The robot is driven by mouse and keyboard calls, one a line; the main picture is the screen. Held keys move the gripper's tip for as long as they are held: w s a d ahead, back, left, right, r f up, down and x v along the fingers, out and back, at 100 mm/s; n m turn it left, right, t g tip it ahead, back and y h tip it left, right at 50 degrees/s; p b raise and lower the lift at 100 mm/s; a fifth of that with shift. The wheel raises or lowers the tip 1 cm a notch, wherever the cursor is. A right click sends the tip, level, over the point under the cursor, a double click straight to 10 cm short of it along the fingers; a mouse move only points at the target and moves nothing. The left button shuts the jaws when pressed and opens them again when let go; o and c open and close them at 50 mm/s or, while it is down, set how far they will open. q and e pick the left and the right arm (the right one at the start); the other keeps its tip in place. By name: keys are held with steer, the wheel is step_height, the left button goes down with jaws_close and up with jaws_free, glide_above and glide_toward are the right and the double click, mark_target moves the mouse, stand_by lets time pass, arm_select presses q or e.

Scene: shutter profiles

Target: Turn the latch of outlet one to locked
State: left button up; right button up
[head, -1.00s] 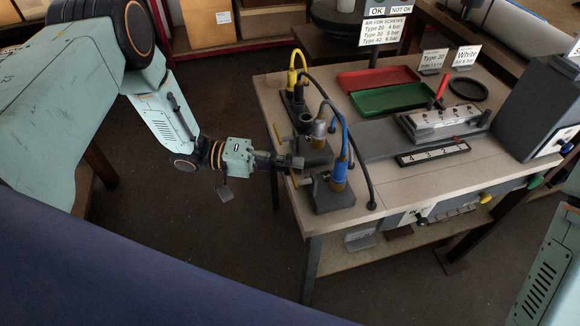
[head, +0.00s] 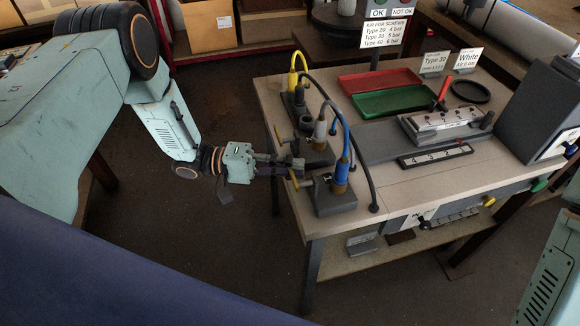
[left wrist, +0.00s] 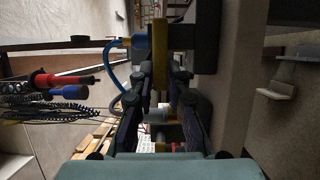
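Three air outlets stand along the table's left edge in the head view, with a yellow hose (head: 293,68), a grey one (head: 320,130) and a blue one (head: 346,138). I cannot read which is outlet one. A yellow latch lever (head: 294,181) sticks out by the blue-hose outlet's dark base (head: 335,201). Another yellow lever (head: 279,134) is farther back. My left gripper (head: 298,168) is at the near lever. In the left wrist view its fingers (left wrist: 163,76) stand apart, one on each side of a yellow lever (left wrist: 160,45). Contact is unclear. My right gripper is out of view.
A red tray (head: 378,79) and a green tray (head: 392,101) lie on the table behind the outlets. A grey fixture block (head: 440,123) and a dark box (head: 540,115) are to the right. The hoses arch close over the outlets. Open floor lies left of the table.

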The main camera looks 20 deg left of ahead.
arm_select(q)
steer(key=o, duration=0.4)
steer(key=shift+c, duration=0.2)
steer(key=shift+s, duration=0.1)
steer(key=v, duration=1.2)
